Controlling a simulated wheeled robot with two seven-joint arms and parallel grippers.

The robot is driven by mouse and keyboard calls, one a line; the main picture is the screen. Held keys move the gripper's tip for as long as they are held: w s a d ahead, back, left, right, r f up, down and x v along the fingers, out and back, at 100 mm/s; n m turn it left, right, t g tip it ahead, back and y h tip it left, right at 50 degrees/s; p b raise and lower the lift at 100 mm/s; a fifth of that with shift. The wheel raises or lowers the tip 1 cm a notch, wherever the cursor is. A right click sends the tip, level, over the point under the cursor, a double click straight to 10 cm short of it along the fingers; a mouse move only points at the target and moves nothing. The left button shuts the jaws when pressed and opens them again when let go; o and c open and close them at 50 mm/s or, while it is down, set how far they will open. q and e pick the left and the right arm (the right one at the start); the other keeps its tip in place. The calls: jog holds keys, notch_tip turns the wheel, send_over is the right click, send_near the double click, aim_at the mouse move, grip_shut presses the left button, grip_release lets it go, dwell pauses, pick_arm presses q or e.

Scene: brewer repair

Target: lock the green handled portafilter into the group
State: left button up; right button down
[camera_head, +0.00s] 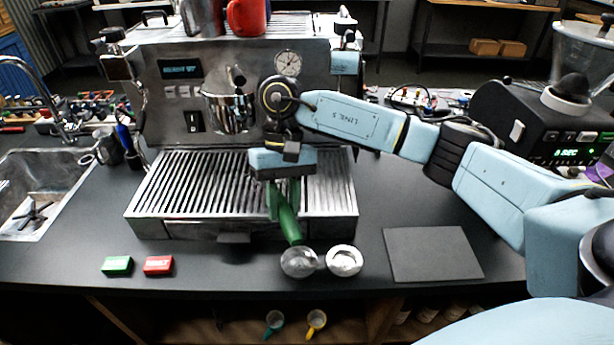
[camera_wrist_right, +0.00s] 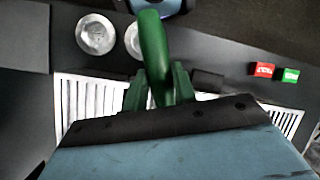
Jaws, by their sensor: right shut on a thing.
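The green handle (camera_head: 290,226) of the portafilter points toward me and down over the front of the drip tray (camera_head: 190,190). My right gripper (camera_head: 283,188) is shut on this handle. In the right wrist view the green handle (camera_wrist_right: 153,50) rises between the fingers (camera_wrist_right: 160,88). The portafilter's metal head is hidden behind my gripper and wrist, so I cannot tell whether it touches the group. The chrome group (camera_head: 228,108) shows on the machine's front, left of my right wrist. My left gripper is not in view.
Two round metal pieces (camera_head: 299,262) (camera_head: 343,261) lie at the counter's front. A green block (camera_head: 117,265) and a red block (camera_head: 158,265) lie to the left. A dark mat (camera_head: 432,254) lies right, below my arm. A sink (camera_head: 40,190) is far left, a grinder (camera_head: 540,125) right.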

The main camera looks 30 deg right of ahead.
jog(key=shift+s+d+f+m+t+y+p, duration=0.1)
jog(key=shift+d+m+t+y+p, duration=0.35)
jog(key=shift+m+p, duration=0.8)
jog(key=shift+s+d+f+m+t+y+p, duration=0.15)
jog(key=shift+d+m+p, duration=0.6)
jog(key=shift+p, duration=1.05)
jog(key=shift+s+d+f+m+t+y+p, duration=0.1)
jog(key=shift+d+m+t+y+p, duration=0.35)
jog(key=shift+m+p, duration=0.8)
jog(key=shift+w+d+r+n, duration=0.1)
jog(key=shift+d+n, duration=0.05)
jog(key=shift+n, duration=0.1)
jog(key=shift+f+b, duration=0.5)
jog(key=shift+f, duration=0.1)
jog(key=c, duration=1)
grip_release()
jog(key=shift+c, duration=0.2)
jog(key=shift+g, duration=0.25)
